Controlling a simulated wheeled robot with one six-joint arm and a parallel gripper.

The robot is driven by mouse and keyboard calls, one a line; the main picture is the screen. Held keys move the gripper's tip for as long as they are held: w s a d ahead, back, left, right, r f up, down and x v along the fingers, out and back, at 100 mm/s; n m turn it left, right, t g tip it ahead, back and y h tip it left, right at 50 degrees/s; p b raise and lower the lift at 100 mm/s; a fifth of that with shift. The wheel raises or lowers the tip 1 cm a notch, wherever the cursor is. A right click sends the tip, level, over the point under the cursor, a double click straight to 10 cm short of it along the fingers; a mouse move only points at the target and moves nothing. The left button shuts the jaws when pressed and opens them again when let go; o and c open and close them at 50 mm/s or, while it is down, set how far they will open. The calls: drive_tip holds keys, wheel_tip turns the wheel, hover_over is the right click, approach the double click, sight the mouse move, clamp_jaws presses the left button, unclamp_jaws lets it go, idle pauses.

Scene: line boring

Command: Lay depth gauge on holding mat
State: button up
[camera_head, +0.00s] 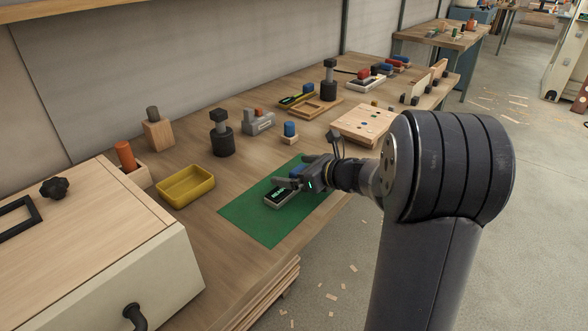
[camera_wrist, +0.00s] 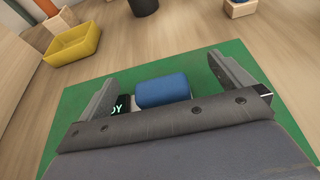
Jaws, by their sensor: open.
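The holding mat (camera_head: 248,217) is a flat green sheet on the bench; it also fills much of the wrist view (camera_wrist: 82,90). A grey device with a lit dark display, which looks like the depth gauge (camera_head: 279,198), lies on the mat. In the wrist view a blue block-like part (camera_wrist: 163,90) shows beside a piece of the lit display (camera_wrist: 121,105); it looks like the gauge's grip. My gripper (camera_head: 298,172) is open low over the mat, one finger on each side of the blue part, with gaps visible. My gripper's palm hides the rest of the device.
A yellow tray (camera_head: 186,187) stands left of the mat. A black cylinder part (camera_head: 222,140), a small blue-topped block (camera_head: 290,131) and a wooden board with holes (camera_head: 366,125) stand behind it. A large wooden-topped case (camera_head: 95,225) fills the near left.

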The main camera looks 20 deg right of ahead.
drive_tip(key=shift+p+v, duration=1.3)
drive_tip(key=shift+v, duration=2.75)
drive_tip(key=shift+w, duration=0.1)
drive_tip(key=b+x, duration=0.1)
drive_tip(key=x, duration=0.3)
drive_tip(key=shift+f+b, duration=0.15)
drive_tip(key=shift+b, duration=0.15)
drive_tip(key=shift+w+a+f, duration=0.2)
drive_tip(key=shift+w+a, duration=0.25)
drive_tip(key=shift+w, duration=0.05)
drive_tip(key=shift+r, duration=0.1)
